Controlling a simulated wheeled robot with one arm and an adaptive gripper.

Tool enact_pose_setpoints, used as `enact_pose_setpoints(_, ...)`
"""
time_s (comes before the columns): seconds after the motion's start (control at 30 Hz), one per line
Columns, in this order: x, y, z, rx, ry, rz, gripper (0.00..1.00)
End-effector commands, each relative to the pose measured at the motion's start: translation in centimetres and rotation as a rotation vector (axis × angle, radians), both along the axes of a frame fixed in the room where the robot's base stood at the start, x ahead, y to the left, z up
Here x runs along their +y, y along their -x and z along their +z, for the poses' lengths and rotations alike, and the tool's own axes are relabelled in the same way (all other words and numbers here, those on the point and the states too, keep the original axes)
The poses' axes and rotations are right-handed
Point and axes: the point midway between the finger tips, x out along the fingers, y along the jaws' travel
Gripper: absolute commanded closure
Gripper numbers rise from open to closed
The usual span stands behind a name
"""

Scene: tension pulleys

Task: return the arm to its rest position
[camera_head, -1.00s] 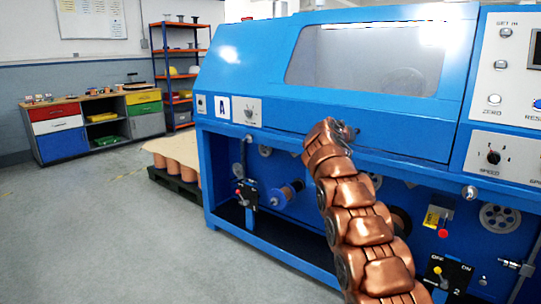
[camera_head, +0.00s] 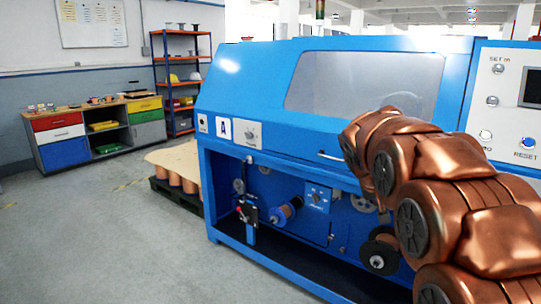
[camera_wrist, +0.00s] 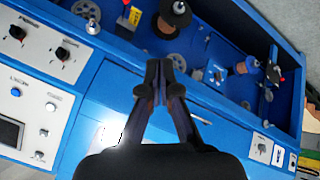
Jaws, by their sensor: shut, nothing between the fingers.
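My copper-coloured arm (camera_head: 440,190) reaches in from the right of the head view, in front of the blue machine (camera_head: 270,90). The arm hides part of the machine's right side, and my gripper is not visible there. In the wrist view my gripper (camera_wrist: 162,68) has its dark fingers together at the tips, with nothing between them. It is over the blue machine's front edge (camera_wrist: 215,110), apart from the pulleys and spools.
A copper spool (camera_head: 285,212) and a dark-rimmed pulley (camera_head: 379,256) sit in the machine's open lower bay. A control panel (camera_head: 505,100) is at the right. A pallet of spools (camera_head: 178,185) stands left of the machine. The grey floor (camera_head: 100,240) at left is clear.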

Motion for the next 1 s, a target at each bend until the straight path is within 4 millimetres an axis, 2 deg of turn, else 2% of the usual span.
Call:
enact_pose_setpoints(0.03, 0.2, 2.0, 0.9, 0.029, -0.017, 0.000, 1.00)
enact_pose_setpoints(0.07, 0.3, 3.2, 0.9, 0.046, -0.028, 0.002, 1.00)
enact_pose_setpoints(0.37, 2.4, 15.1, 0.4, 0.237, -0.143, 0.013, 1.00)
enact_pose_setpoints(0.8, 7.2, 33.2, -0.3, 0.497, -0.334, 0.053, 1.00)
enact_pose_setpoints(1.0, 9.3, 40.0, -0.6, 0.586, -0.411, 0.075, 1.00)
